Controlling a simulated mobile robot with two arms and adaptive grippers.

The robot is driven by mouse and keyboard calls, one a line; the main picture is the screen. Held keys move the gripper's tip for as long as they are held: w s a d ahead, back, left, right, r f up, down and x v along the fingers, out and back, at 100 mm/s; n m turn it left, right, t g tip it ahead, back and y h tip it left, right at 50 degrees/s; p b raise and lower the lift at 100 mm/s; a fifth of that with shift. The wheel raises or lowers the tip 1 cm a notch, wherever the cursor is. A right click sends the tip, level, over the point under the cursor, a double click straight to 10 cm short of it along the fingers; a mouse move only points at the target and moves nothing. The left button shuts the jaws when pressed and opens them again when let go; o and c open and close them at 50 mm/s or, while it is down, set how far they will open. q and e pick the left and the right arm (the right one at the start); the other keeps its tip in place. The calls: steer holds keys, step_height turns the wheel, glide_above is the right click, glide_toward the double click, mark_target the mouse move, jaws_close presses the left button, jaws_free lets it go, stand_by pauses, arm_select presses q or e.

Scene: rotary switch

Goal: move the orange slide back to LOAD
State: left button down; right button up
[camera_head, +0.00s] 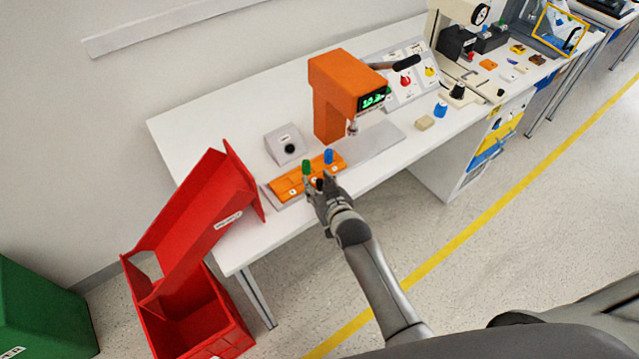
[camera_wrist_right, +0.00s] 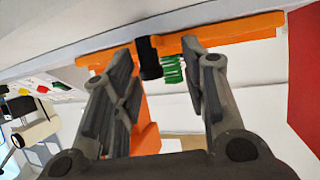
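The orange slide (camera_head: 284,186) lies on a grey track (camera_head: 374,140) at the front of the orange press (camera_head: 340,92). It carries a green peg (camera_head: 306,167), a blue peg (camera_head: 329,156) and a black knob on its near side, which shows best in the right wrist view (camera_wrist_right: 148,58). The slide also crosses the top of that view (camera_wrist_right: 232,29). My right gripper (camera_head: 317,187) is at the slide's near edge. In the wrist view its fingers are apart, with the knob between them and visible gaps beside it. My left gripper is not in view.
A grey box with a black button (camera_head: 285,144) stands behind the slide. A control panel (camera_head: 410,76), a beige block (camera_head: 425,122) and a blue knob (camera_head: 440,110) are to the right.

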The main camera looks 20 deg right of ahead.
steer(key=shift+d, duration=0.1)
steer(key=a+v, duration=0.1)
steer(key=v, duration=1.1)
steer(key=shift+d, duration=0.45)
steer(key=shift+f, duration=0.1)
steer(key=s+f+n+g+b, duration=0.1)
steer(key=s+f+g, duration=0.35)
steer(key=f, duration=0.85)
steer(key=s+f+g, duration=0.1)
steer(key=s+f, duration=0.6)
steer(key=f, duration=0.7)
steer(key=s+d+f+g, duration=0.2)
steer(key=s+f, duration=0.3)
steer(key=s, duration=0.4)
steer(key=s+d+f+g, duration=0.2)
steer(key=s+f, duration=0.4)
steer(key=s, duration=0.3)
steer(key=s+d+f+g+h+b, duration=0.1)
steer(key=s+d+f+g, duration=0.2)
steer(key=s+f, duration=0.3)
steer(key=s, duration=0.4)
steer(key=shift+d, duration=0.35)
